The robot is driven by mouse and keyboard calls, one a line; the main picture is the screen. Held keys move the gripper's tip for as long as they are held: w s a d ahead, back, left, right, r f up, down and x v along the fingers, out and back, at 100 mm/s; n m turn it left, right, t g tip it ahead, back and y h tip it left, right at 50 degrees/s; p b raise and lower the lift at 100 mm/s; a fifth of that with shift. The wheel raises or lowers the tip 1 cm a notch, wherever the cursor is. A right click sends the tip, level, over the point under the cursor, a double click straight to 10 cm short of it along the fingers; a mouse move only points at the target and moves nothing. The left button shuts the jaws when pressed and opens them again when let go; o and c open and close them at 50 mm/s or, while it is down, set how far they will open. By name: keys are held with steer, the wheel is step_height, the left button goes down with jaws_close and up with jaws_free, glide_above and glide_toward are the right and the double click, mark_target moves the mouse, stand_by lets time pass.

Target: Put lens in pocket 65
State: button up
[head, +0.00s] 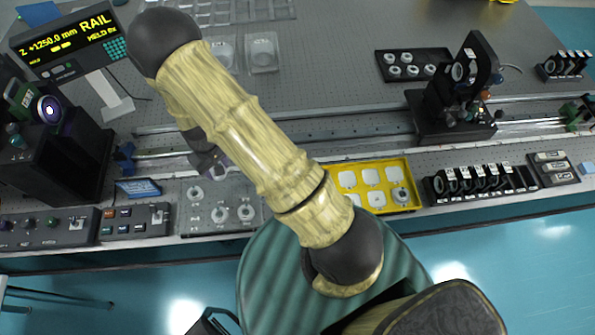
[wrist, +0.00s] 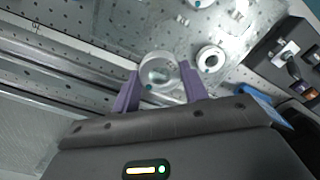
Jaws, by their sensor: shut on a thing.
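My gripper (wrist: 161,82) has two purple fingers shut on a clear round lens (wrist: 158,66) in the wrist view. The lens is held above the bench, near the grey plate. In the head view my gripper (head: 216,167) is partly hidden behind my arm, just above the back edge of the grey plate (head: 184,229). The plate carries several white rings. A yellow tray (head: 415,206) with several pale pockets lies right of my arm, with a round part in its near right pocket. I cannot read which pocket is numbered 65.
A rail (head: 345,128) runs along the bench behind the plate, with a black optic mount (head: 455,110) on it. A black tray of rings (head: 412,52) lies at the back. Black holders (head: 480,182) stand right of the yellow tray. Control boxes (head: 135,222) sit left.

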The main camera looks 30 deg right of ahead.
steer(key=w+d+f+m, duration=0.1)
steer(key=d+m, duration=0.2)
steer(key=d, duration=0.9)
steer(key=shift+w+d, duration=0.2)
steer(key=shift+d, duration=0.15)
steer(key=shift+a, duration=0.1)
